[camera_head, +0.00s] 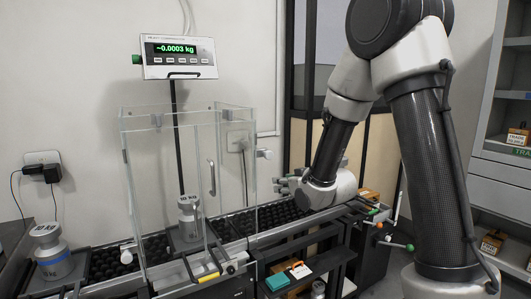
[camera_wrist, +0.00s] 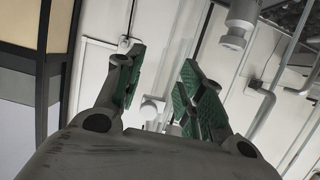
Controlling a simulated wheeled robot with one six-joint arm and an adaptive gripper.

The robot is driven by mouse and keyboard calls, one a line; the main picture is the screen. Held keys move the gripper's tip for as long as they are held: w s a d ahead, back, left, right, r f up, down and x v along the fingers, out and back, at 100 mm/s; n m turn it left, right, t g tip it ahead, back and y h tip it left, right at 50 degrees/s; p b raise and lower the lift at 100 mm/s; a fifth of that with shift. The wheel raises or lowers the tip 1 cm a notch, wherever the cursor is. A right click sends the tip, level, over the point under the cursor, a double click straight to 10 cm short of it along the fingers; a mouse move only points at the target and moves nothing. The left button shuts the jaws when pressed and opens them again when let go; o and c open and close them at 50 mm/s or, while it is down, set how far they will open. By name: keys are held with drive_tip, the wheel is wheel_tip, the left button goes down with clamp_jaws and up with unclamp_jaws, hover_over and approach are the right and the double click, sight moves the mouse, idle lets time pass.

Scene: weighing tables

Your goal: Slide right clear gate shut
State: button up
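A clear glass enclosure (camera_head: 160,120) stands over the roller track, with a weight (camera_head: 190,218) marked 10 KG inside it. Its right clear panel (camera_head: 238,185) shows at the enclosure's right side. A pale knob (camera_head: 264,154) sticks out to the right of this panel. My gripper (camera_head: 284,184) is to the right of the enclosure, below and right of the knob, apart from the glass. In the wrist view my gripper (camera_wrist: 160,85) has its green-padded fingers spread with a gap between them. Nothing is clearly held. Whether the gate stands open is hard to tell.
A display (camera_head: 178,57) reads ~0.0003 kg above the enclosure. A vertical handle (camera_head: 211,178) and a yellow-marked latch (camera_head: 208,277) are on the enclosure. A cart (camera_head: 310,265) and a shelf (camera_head: 505,165) are at right.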

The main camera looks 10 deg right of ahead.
sight(270, 155)
wheel_tip(270, 155, up, 7)
drive_tip(key=w+a+t+y, duration=0.1)
drive_tip(key=t, duration=0.2)
drive_tip(key=x, duration=0.5)
drive_tip(key=r+x, duration=0.1)
drive_tip(key=x, duration=0.2)
drive_tip(key=shift+c, duration=0.4)
clamp_jaws()
